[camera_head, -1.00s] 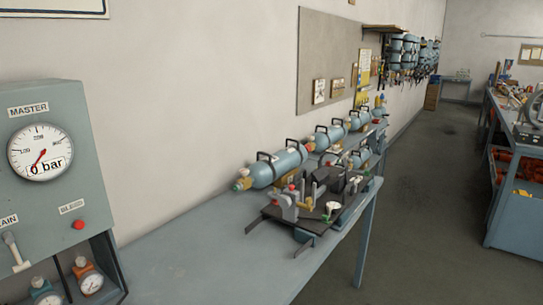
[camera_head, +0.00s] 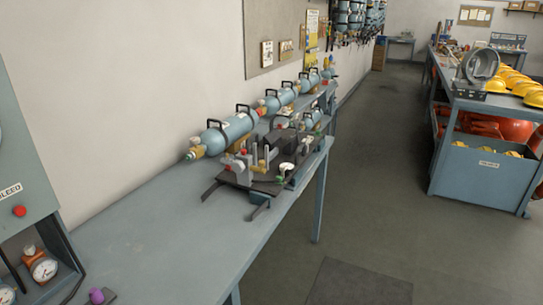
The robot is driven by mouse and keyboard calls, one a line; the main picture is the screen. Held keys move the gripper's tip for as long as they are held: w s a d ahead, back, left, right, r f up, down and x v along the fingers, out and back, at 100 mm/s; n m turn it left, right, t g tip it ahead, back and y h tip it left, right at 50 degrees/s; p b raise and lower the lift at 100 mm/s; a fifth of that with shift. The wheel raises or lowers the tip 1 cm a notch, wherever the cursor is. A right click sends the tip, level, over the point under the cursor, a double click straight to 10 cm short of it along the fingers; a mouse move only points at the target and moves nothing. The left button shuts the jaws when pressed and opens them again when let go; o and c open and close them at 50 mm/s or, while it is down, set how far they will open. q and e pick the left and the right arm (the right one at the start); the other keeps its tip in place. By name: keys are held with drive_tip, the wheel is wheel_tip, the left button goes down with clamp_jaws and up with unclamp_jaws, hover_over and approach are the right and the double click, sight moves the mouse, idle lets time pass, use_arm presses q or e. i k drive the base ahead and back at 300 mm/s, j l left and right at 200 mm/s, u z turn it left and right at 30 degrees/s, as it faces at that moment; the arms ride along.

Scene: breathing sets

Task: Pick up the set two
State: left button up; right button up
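A row of blue breathing-set cylinders with black handles lies along the wall side of the grey bench (camera_head: 140,235). The nearest cylinder (camera_head: 229,131) has a brass and green valve end; a second (camera_head: 278,100) and a third (camera_head: 308,84) lie behind it. In front of them is a dark backplate assembly (camera_head: 262,180) with grey and brass fittings and a white gauge, its straps reaching the bench edge. Another blue cylinder (camera_head: 313,119) shows behind it. I cannot read which one is set two. Neither of my grippers is in view.
A grey-green panel (camera_head: 22,160) with a red button and gauges stands at the left. A purple knob (camera_head: 97,296) is at the bench front. Right of a clear floor aisle stands a table with yellow helmets (camera_head: 512,82) and a blue bin (camera_head: 480,178). A dark mat (camera_head: 357,284) lies on the floor.

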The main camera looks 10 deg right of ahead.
sight(277, 144)
drive_tip(key=i+l+u, duration=0.35)
drive_tip(key=l, duration=0.2)
drive_tip(key=i+l+u, duration=0.2)
drive_tip(key=l, duration=0.15)
drive_tip(key=i+l+u, duration=0.15)
drive_tip(key=l, duration=0.15)
drive_tip(key=l+u, duration=0.2)
drive_tip(key=l, duration=0.15)
drive_tip(key=i+l+u, duration=0.15)
drive_tip(key=l, duration=0.2)
